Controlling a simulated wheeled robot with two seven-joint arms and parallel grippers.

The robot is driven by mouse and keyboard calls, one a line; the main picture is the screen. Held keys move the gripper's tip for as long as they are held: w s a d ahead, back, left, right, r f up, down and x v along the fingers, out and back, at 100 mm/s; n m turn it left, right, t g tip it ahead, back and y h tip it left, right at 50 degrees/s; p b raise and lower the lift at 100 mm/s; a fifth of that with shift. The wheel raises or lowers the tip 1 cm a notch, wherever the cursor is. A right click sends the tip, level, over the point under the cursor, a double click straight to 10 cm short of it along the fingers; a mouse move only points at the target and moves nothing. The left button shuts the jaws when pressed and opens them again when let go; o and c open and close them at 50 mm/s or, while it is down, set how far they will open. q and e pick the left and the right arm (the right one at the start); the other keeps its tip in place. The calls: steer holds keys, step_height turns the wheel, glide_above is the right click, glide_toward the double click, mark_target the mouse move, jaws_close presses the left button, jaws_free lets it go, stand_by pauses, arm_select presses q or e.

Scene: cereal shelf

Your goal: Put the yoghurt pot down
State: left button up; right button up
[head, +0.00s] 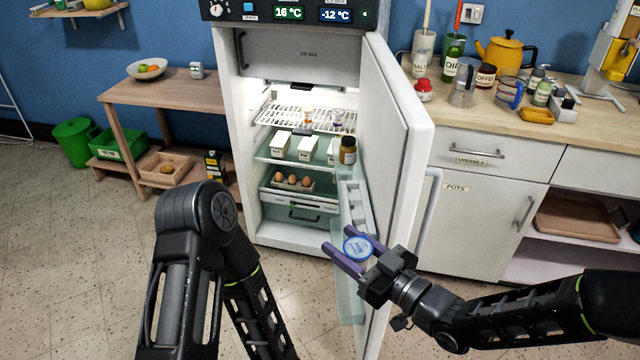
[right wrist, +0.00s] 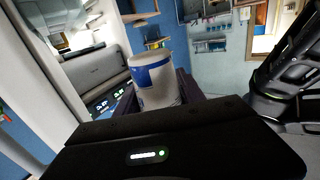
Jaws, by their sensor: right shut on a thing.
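The yoghurt pot (head: 358,248) shows its blue-and-white lid in the head view, near the lower part of the open fridge door. My right gripper (head: 343,250), with purple fingers, is shut on it. In the right wrist view the pot (right wrist: 155,80) is white with a blue band and sits between the fingers. Its underside is hidden in the head view. The open fridge (head: 250,150) stands behind, with wire and glass shelves inside. My left arm shows at the lower left of the head view, but its gripper is out of the picture.
The fridge door (head: 405,130) stands open to the right, with a brown-capped jar (head: 348,151) in its upper rack and a lower door rack (head: 350,300). White cartons (head: 305,148) stand on the glass shelf and eggs (head: 292,180) lie below. The wire shelf (head: 285,115) has bare room at left.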

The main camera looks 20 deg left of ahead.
steer(key=w+d+f+m+t+h, duration=0.1)
steer(key=w+d+m+t+h, duration=0.2)
steer(key=d, duration=0.7)
steer(key=w+d+f+m+t+h, duration=0.2)
steer(key=w+d+m+h, duration=0.3)
steer(key=d, duration=0.5)
steer(key=w+d+f+m+t+h, duration=0.2)
steer(key=w+d+m+t+h, duration=0.2)
steer(key=d+h, duration=0.3)
steer(key=d, duration=0.3)
steer(key=shift+w+d+h, duration=0.15)
steer(key=shift+d+h, duration=0.15)
steer(key=shift+h, duration=0.1)
steer(key=shift+a+r, duration=0.1)
